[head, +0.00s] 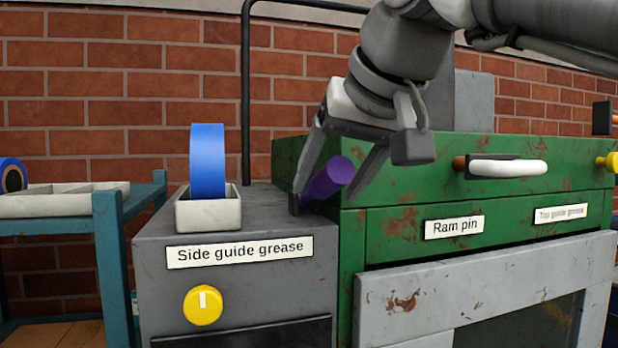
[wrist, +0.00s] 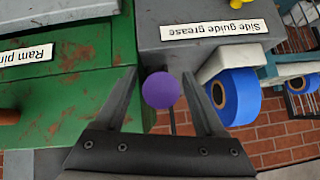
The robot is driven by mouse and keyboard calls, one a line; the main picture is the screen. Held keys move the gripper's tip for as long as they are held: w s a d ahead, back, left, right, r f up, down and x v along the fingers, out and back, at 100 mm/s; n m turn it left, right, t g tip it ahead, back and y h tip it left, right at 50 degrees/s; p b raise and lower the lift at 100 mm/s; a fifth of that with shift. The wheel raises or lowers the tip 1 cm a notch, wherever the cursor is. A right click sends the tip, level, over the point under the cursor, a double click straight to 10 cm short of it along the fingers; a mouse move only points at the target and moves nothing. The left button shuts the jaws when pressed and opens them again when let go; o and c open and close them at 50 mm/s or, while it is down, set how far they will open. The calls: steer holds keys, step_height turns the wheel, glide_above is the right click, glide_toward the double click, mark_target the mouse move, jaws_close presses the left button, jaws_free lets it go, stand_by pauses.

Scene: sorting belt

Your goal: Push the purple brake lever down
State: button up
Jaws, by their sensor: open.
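The purple brake lever (head: 327,179) rises at a slant, tilted up to the right, from the grey cabinet top beside the green machine. In the wrist view its round purple end (wrist: 161,90) faces the camera, between the two fingers. My gripper (head: 326,190) is open, with one finger on each side of the lever in the picture; it also shows in the wrist view (wrist: 160,72). I cannot tell whether a finger touches the lever. The lever's base is partly hidden by the left finger in the head view.
A blue roll (head: 208,162) stands in a white holder (head: 209,212) on the grey cabinet (head: 160,228), left of the lever. The green machine (head: 390,240) stands close on the right, with a white handle (head: 508,168). A teal rack (head: 108,240) is at far left.

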jaws_close()
stand_by(1.4)
